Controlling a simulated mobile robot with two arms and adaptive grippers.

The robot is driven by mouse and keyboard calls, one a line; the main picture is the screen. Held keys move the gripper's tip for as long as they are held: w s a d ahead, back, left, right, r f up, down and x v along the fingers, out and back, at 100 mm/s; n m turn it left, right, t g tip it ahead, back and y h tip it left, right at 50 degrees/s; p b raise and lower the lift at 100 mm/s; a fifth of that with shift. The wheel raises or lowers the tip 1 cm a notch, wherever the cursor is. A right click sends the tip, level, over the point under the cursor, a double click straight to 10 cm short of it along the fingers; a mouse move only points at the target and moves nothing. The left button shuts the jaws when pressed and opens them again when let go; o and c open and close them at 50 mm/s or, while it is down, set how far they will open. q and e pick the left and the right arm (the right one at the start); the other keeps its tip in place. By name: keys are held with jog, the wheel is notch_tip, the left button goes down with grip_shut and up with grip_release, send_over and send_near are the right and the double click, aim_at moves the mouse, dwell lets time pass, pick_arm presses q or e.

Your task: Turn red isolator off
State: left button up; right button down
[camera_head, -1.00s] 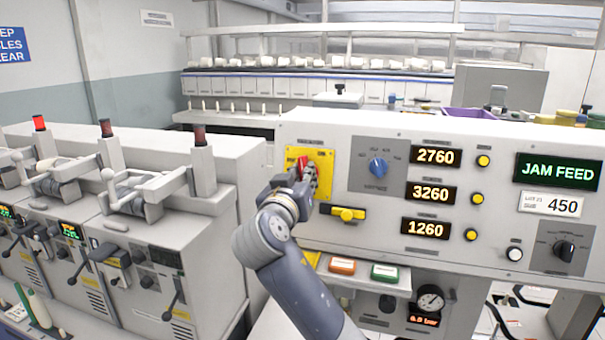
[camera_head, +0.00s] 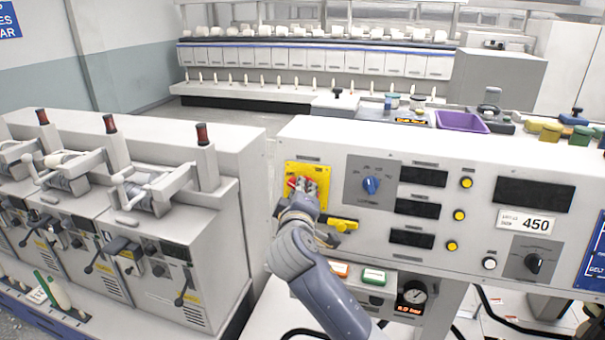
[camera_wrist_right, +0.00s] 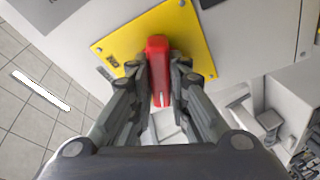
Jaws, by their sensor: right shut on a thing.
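The red isolator (camera_head: 293,182) is a red handle on a yellow plate (camera_head: 320,171) at the left of the grey control panel. My right gripper (camera_head: 305,186) is at the handle and hides part of it. In the right wrist view the red handle (camera_wrist_right: 158,68) lies between the two fingers of my right gripper (camera_wrist_right: 160,85), which is shut on it. The number displays (camera_head: 423,176) and the wide display (camera_head: 534,194) on the panel are dark. My left gripper is not in view.
A blue knob (camera_head: 371,185) sits right of the yellow plate, and a yellow handle (camera_head: 342,225) below it. Grey machines (camera_head: 150,230) stand at left, with a gap between.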

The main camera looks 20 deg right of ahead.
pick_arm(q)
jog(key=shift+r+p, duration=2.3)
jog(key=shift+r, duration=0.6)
pick_arm(e)
jog(key=shift+a+n+g+y, duration=0.1)
jog(key=shift+n+g+y, duration=0.3)
jog(key=shift+n, duration=2)
jog(key=c, duration=1.5)
grip_release()
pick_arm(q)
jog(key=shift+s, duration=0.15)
pick_arm(e)
jog(key=v, duration=1.2)
jog(key=shift+a+r, duration=0.1)
